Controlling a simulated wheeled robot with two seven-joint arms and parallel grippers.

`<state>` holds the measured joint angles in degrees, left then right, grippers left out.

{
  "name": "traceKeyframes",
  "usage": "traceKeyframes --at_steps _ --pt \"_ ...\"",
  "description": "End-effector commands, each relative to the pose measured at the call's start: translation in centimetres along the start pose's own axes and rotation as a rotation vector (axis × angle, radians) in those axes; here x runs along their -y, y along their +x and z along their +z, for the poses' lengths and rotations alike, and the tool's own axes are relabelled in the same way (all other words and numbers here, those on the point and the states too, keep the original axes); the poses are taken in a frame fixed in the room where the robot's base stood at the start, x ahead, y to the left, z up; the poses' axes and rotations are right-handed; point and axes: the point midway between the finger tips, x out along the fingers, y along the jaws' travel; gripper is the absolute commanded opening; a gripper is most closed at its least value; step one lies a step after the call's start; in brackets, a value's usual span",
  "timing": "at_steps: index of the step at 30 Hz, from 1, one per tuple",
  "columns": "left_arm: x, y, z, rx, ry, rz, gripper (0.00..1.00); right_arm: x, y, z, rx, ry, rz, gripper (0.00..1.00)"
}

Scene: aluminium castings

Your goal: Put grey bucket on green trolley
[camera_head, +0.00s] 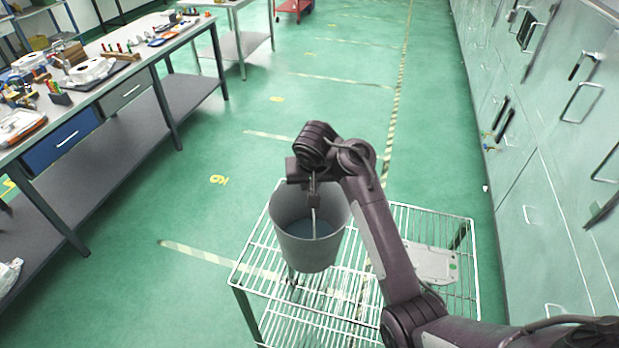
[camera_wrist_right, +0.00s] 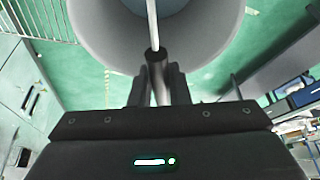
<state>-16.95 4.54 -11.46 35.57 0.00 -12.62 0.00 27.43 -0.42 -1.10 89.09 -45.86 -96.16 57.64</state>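A grey bucket (camera_head: 309,248) hangs upright from my right gripper (camera_head: 314,190) in the head view. The gripper is shut on the bucket's handle; in the right wrist view, my right gripper (camera_wrist_right: 158,88) closes around the dark grip of the handle, with the bucket (camera_wrist_right: 95,30) beyond it. The bucket overlaps the left part of a wire-shelf trolley (camera_head: 415,218) in the head view; whether they touch is not clear. That trolley looks white, not green. No clearly green trolley shows. My left gripper is not in view.
A pale flat plate (camera_head: 432,263) lies on the trolley's right side. A workbench (camera_head: 130,75) with tools and castings stands at left. Cabinets (camera_head: 560,150) line the right. A red cart (camera_head: 293,7) stands far back. The green floor between is mostly clear.

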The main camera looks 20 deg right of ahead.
Motion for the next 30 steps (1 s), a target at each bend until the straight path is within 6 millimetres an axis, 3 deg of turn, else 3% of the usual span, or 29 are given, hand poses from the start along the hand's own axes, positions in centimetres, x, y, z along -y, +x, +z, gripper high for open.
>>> traceKeyframes --at_steps 1,5,17,26,30 --pt "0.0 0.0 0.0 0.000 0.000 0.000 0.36 0.0 0.1 0.1 0.004 0.000 0.001 0.21" --pt "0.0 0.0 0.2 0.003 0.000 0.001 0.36 0.0 0.1 0.1 0.004 -0.001 0.001 0.38" --pt "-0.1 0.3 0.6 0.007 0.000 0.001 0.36 0.1 -0.7 0.1 0.001 0.000 -0.001 0.38" --pt "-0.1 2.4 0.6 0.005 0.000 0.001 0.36 0.1 -6.7 0.1 -0.003 0.003 -0.005 0.38" --pt "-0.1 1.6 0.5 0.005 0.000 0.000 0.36 0.0 -10.2 0.0 0.001 0.000 0.000 0.38"
